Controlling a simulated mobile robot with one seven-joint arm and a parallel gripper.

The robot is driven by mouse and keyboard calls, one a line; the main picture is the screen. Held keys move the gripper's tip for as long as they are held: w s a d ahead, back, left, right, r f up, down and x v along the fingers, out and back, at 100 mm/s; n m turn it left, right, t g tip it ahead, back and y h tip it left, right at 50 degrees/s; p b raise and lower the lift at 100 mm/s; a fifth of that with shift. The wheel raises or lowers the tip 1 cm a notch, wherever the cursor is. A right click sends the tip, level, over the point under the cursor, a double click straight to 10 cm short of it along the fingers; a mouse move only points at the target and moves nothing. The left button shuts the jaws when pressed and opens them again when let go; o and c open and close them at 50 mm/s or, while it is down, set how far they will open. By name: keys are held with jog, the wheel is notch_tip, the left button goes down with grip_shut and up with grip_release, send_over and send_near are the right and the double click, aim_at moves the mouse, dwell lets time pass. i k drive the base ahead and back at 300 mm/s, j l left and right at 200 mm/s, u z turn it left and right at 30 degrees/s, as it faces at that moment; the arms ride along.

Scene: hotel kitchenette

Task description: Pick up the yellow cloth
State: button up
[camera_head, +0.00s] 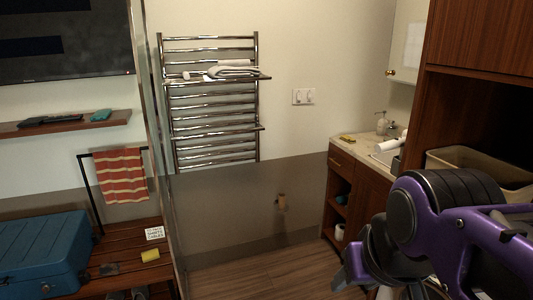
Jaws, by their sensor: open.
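A small yellow piece (150,254) lies on the wooden slatted bench at the lower left; it looks like a folded cloth or sponge. Another small yellow item (347,140) lies on the counter near the sink; it is too small to tell which of the two is the cloth. My gripper (350,268) shows partly at the lower right, at the end of my purple and black arm. It is open and apart from both yellow items, with nothing visible in it.
A blue suitcase (45,256) and a small white sign (155,233) are on the bench (120,240). A striped towel (121,175) hangs on a black rail. A glass panel (250,205) stands mid-view. A beige bin (478,163) sits in the right cabinet.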

aim_at(346, 138)
jog(key=i+j+z, duration=0.6)
jog(key=i+j, duration=0.15)
jog(key=i+j+z, duration=0.3)
jog(key=j, duration=0.25)
jog(key=u, duration=1.55)
jog(key=z, duration=1.55)
jog(key=i+j+z, duration=0.25)
jog(key=i, duration=0.35)
jog(key=i+j+z, duration=0.25)
jog(key=i+j, duration=0.3)
